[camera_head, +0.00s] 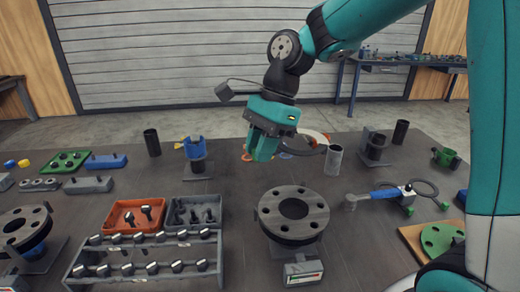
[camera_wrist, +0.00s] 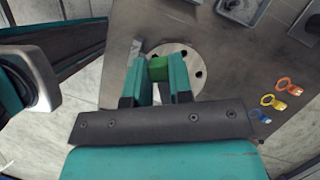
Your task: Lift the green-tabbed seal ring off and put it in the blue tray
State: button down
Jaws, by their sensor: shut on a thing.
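My gripper (camera_head: 262,150) is above the far middle of the dark table, shut on a small green piece. In the wrist view the green piece (camera_wrist: 158,68) sits between the two fingertips of my gripper (camera_wrist: 158,80). It looks like a tab; I cannot clearly make out a ring joined to it. A pale round disc with holes (camera_wrist: 198,72) lies beyond the fingers. It shows partly behind my gripper in the head view (camera_head: 318,136). A grey flange with bolt holes (camera_head: 318,213) stands nearer, below and right of my gripper. I cannot clearly identify the blue tray.
An orange tray (camera_head: 112,219), a grey tray (camera_head: 173,218) and a bolt rack (camera_head: 75,272) are left of the flange. A blue-handled tool (camera_head: 385,193) and thin dark rings with green tabs (camera_head: 444,205) lie right. Dark cylinders stand at the back. Coloured tags (camera_wrist: 275,101) lie at right.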

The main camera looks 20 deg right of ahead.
jog(key=shift+r+p, duration=2.45)
jog(key=shift+p, duration=0.7)
